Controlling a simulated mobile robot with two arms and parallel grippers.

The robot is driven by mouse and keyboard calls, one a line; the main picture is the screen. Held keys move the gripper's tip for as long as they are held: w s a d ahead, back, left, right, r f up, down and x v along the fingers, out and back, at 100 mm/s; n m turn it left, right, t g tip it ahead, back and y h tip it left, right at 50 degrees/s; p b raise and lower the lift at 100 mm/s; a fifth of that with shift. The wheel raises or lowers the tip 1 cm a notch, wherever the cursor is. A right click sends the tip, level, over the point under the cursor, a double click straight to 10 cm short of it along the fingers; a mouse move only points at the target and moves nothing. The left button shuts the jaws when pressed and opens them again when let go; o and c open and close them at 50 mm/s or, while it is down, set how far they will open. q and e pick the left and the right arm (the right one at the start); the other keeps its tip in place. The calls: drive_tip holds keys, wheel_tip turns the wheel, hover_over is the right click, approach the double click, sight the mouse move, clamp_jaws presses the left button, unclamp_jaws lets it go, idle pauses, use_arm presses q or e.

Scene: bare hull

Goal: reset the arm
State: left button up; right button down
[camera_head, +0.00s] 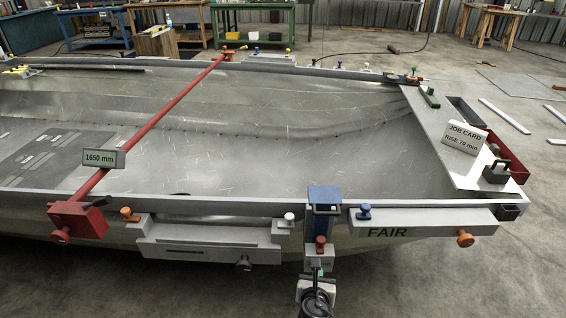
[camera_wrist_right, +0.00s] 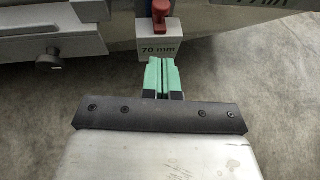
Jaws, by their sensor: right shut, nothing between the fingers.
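My right gripper (camera_wrist_right: 164,66) has green fingers that are shut with nothing between them. In the head view my right gripper (camera_head: 319,271) is at the bottom, just outside the near edge of the hull (camera_head: 270,160). Its tips are just below a light block marked 70 mm (camera_wrist_right: 160,49), which also shows in the head view (camera_head: 314,254). I cannot tell whether they touch it. A red knob (camera_wrist_right: 162,9) sits above the block, under a blue-topped post (camera_head: 324,195). My left gripper is not in view.
A red bar (camera_head: 150,125) marked 1650 mm crosses the hull. A grey beam (camera_head: 200,239) and a plate marked FAIR (camera_head: 425,222) flank the post. A job card (camera_head: 464,138) reading RISE 70 mm stands at right. Bare floor (camera_head: 180,290) lies in front.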

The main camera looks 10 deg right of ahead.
drive_tip(key=s+d+f+m+g+y+p, duration=0.1)
drive_tip(key=s+d+f+m+g+p, duration=0.2)
drive_tip(key=s+f+m, duration=0.55)
drive_tip(key=s+d+f+m+g+y+p, duration=0.15)
drive_tip(key=s+f+m+g, duration=0.3)
drive_tip(key=s+f, duration=0.6)
drive_tip(key=s+d+f+m+g+y+p, duration=0.1)
drive_tip(key=s+f+m+g+p, duration=0.1)
drive_tip(key=s+m, duration=0.6)
drive_tip(key=s+d+f+m+g+y+p, duration=0.1)
drive_tip(key=s+m, duration=0.7)
drive_tip(key=s, duration=1)
drive_tip(key=shift+s+d+f+m+g+p, duration=0.15)
drive_tip(key=shift+s+f+m+g+p, duration=0.2)
drive_tip(key=shift+g+p, duration=0.25)
